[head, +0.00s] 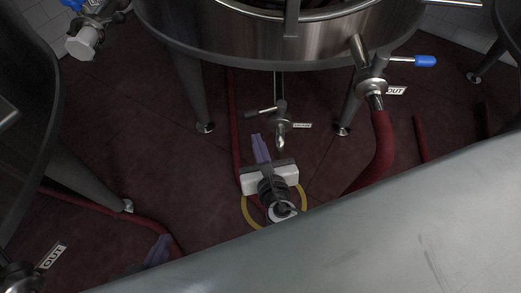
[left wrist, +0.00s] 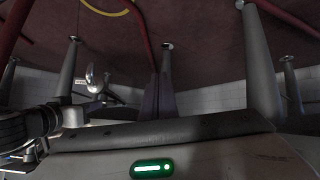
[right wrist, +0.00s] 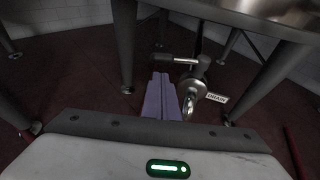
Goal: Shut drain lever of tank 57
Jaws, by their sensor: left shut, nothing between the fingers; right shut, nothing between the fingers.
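A steel tank (head: 290,50) stands on legs at the top of the head view; no number is readable on it. Under it hangs the drain valve (head: 280,120) with a downward spout and a DRAIN label (head: 302,125). Its dark-handled lever (head: 258,112) points left, crosswise to the pipe; the lever (right wrist: 172,60) also shows in the right wrist view. My right gripper (head: 257,137) has its purple fingers together and empty, just below the lever and left of the spout, apparently apart from both. My left gripper (head: 163,238) is shut and empty at the lower left.
An outlet valve with a blue handle (head: 425,61) and a thick red hose (head: 382,150) stands right of the drain. Tank legs (head: 195,95) flank it. Another hose (head: 90,205) runs at the left. A large grey surface (head: 400,220) covers the lower right. Open red floor lies left.

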